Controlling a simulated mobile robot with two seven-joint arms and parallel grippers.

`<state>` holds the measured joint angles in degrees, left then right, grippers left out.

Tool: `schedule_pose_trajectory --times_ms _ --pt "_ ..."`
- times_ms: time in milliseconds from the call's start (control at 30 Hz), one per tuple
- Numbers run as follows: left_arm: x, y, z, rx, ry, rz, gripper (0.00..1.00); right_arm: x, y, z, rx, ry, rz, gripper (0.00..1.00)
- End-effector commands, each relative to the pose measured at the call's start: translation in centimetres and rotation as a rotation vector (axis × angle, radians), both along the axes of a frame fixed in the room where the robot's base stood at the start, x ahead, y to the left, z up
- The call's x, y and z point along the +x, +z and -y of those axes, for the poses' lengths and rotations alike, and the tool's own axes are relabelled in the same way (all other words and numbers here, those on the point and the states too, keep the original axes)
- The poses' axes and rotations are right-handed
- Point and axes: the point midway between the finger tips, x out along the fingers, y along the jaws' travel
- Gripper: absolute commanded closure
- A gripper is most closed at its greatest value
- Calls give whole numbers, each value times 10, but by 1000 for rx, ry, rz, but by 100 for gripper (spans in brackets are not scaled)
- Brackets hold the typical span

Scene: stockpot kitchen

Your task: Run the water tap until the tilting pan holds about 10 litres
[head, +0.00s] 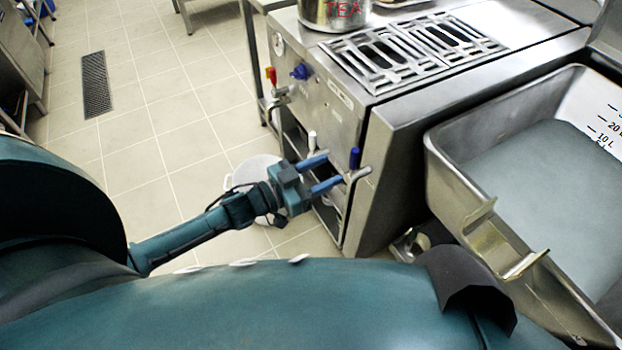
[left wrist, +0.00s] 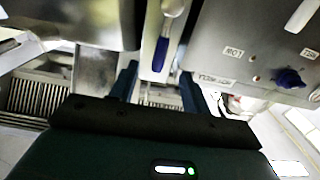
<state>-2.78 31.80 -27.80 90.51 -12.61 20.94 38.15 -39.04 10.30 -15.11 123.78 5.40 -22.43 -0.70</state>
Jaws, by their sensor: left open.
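The tilting pan (head: 452,172) is a steel trough at the right with a scale on its inner wall. A flat grey-blue surface (head: 530,185) inside meets that wall just below the 10 L mark; I cannot tell for sure that it is water. A tap with a blue lever (head: 354,158) sticks out at the panel's right edge, the lever upright. My left gripper (head: 325,172) is open and points at this tap, its fingertips just left of it. In the left wrist view the blue lever (left wrist: 160,54) appears between the fingers, apparently untouched. My right gripper is not in view.
A white-handled tap (head: 312,141), a red-handled one (head: 271,76) and a blue knob (head: 299,72) sit on the same panel. A pot marked TEA (head: 334,14) stands above. A pale round container (head: 255,172) is on the floor behind my gripper.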

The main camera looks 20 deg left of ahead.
Motion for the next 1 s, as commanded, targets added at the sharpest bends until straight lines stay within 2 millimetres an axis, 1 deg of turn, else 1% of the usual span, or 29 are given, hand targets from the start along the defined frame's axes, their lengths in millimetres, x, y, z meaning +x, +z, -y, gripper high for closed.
schedule_pose_trajectory --times_ms 33,167,300,500,700,1000 --pt "5 -2 5 -2 -1 2 53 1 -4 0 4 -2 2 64" --pt "18 -1 14 -1 -1 3 53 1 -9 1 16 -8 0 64" --pt "31 0 24 -2 1 1 53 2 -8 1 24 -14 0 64" --pt "45 0 36 -1 1 0 53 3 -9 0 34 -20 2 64" --pt "52 0 41 0 1 0 53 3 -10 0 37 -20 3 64" --pt "53 0 41 0 1 0 53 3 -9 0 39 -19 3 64"
